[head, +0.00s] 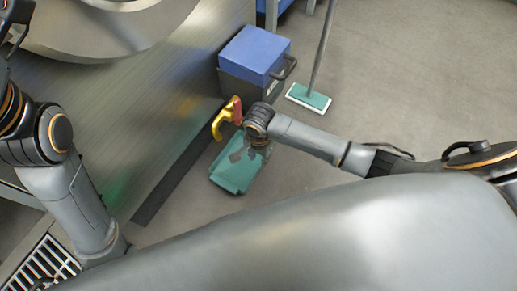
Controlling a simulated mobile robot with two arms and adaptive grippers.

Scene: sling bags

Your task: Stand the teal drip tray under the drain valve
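The teal drip tray (234,178) lies on the grey floor in the middle of the head view, beside the metal platform's edge. A yellow fitting with a red part, which looks like the drain valve (225,119), sticks out at the platform's edge, just above and left of the tray in the picture. My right gripper (242,153) points down over the tray's upper part, below my wrist. Its dark fingers are small and partly hidden, so I cannot tell whether they grip the tray. My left arm rises at the left; its gripper does not show.
A dark box with a blue top (255,52) stands behind the valve. A mop with a teal head (308,97) stands right of it. The metal platform (150,110) fills the left. A floor grate (47,262) is at the lower left. Floor right of the mop is clear.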

